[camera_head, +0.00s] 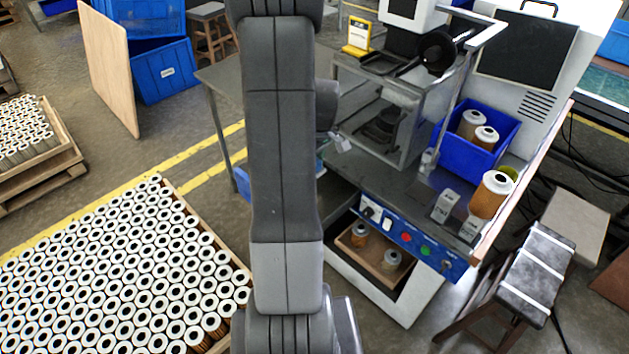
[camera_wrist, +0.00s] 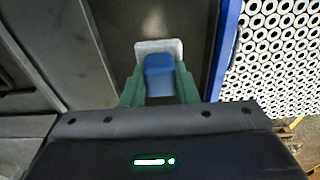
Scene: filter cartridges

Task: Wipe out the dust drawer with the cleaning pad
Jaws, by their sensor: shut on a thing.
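In the wrist view my gripper (camera_wrist: 160,88) has its green fingers closed on the blue handle of the cleaning pad (camera_wrist: 158,46). The pad's pale, flat edge shows beyond the handle. A dark grey surface lies beyond the pad, with a blue edge (camera_wrist: 224,50) along its right; whether pad and surface touch cannot be told. In the head view my arm covers the middle and I cannot make out the gripper. I cannot identify the dust drawer for certain. A low opening in the workstation holds a brown tray (camera_head: 349,258) with two cartridges.
A control panel (camera_head: 408,238) with buttons is above that opening. A blue bin (camera_head: 476,158) with cartridges and a lone cartridge (camera_head: 491,194) stand on the bench. Many packed cartridges (camera_head: 120,275) fill the floor at left. A stool (camera_head: 530,270) stands at right.

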